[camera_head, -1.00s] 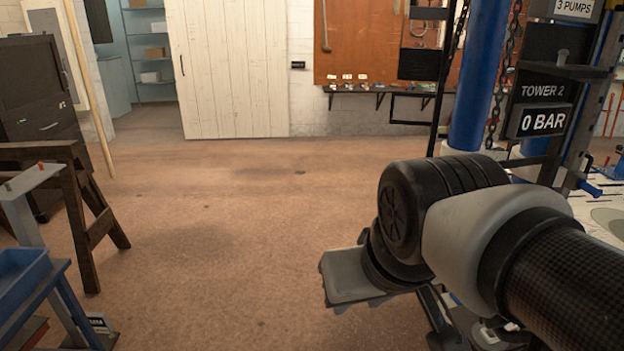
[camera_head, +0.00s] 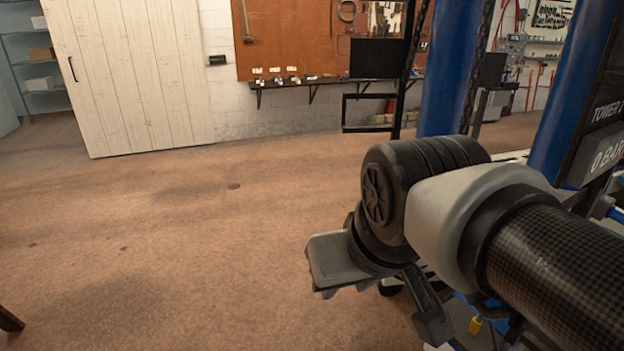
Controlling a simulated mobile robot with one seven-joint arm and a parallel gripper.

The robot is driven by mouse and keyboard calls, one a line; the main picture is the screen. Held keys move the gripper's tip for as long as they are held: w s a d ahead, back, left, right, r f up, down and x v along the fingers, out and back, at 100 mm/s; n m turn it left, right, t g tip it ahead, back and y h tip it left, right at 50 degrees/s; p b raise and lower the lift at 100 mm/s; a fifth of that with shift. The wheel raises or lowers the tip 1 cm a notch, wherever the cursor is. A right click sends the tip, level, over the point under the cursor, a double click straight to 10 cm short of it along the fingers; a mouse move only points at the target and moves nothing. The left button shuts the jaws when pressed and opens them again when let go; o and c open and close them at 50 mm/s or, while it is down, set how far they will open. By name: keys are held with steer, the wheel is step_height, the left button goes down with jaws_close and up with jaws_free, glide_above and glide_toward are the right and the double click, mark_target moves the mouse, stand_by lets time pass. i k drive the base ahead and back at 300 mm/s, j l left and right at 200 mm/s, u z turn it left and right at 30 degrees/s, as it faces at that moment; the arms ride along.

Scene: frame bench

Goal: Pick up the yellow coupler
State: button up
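A small yellow item (camera_head: 475,325) shows low in the head view, just right of my gripper. It is too small and partly hidden to tell whether it is the yellow coupler. My gripper (camera_head: 428,312) hangs at the end of my arm, right of centre, pointing down and away. My wrist hides most of it, so I cannot tell whether its fingers are open or shut. No object shows in it.
Blue posts (camera_head: 449,75) of a frame stand at the right, with a tower sign (camera_head: 606,150) beside my arm. A narrow shelf (camera_head: 330,80) with small items runs along the back wall. A white door (camera_head: 130,75) stands at the left. The brown floor (camera_head: 150,240) between is clear.

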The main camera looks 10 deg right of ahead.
mark_target(474, 326)
steer(key=i+z, duration=0.25)
steer(key=z, duration=0.2)
steer(key=i+j+z, duration=0.2)
steer(key=z, duration=0.3)
steer(key=i+j+z, duration=0.25)
steer(key=z, duration=0.2)
steer(key=i+j+z, duration=0.15)
steer(key=z, duration=0.35)
steer(key=i+j+z, duration=0.1)
steer(key=z, duration=0.35)
steer(key=j+z, duration=0.35)
steer(key=z, duration=0.15)
steer(key=i+j+z, duration=0.45)
steer(key=z, duration=0.15)
steer(key=i, duration=0.1)
